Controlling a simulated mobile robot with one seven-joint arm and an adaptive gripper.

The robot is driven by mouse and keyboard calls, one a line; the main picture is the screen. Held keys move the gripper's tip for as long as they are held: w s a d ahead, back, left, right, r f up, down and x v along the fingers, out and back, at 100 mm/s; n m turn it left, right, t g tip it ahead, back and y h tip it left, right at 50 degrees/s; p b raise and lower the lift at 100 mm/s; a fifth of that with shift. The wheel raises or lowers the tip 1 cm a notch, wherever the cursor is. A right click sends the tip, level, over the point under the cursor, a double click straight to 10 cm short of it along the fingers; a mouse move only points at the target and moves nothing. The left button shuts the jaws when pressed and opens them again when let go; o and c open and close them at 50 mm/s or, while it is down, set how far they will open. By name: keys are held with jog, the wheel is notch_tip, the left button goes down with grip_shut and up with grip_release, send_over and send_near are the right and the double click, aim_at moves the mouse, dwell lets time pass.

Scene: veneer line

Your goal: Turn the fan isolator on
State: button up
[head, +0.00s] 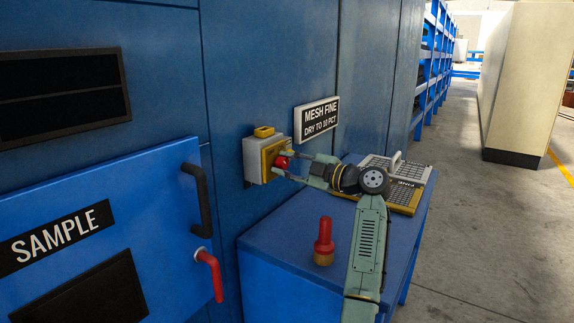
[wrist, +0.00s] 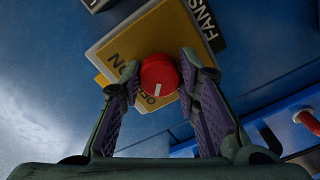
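The fan isolator (head: 256,160) is a grey box on the blue machine wall with a yellow plate and a red knob. The red knob (head: 283,162) also shows in the wrist view (wrist: 160,72), with ON and OFF printed on the yellow plate (wrist: 122,48). Its white mark points down in the wrist view, close to OFF. My gripper (head: 286,164) is at the knob. In the wrist view its fingers (wrist: 160,68) are on either side of the knob, open around it with very little gap; I cannot tell if they touch it.
A blue bench (head: 285,240) below carries a red-topped object (head: 323,242) and mesh trays (head: 405,200). A MESH FINE sign (head: 317,117) hangs right of the isolator. A SAMPLE door (head: 130,190) with black and red handles is at left. The aisle at right is clear.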

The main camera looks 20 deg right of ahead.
jog(key=c, duration=0.6)
jog(key=m+b, duration=0.1)
jog(key=m, duration=0.2)
jog(key=shift+m, duration=0.3)
jog(key=m, duration=0.3)
jog(key=shift+m+b, duration=0.3)
jog(key=m, duration=0.5)
jog(key=shift+p, duration=0.4)
jog(key=m+p, duration=0.1)
jog(key=m, duration=0.4)
jog(key=shift+m, duration=0.3)
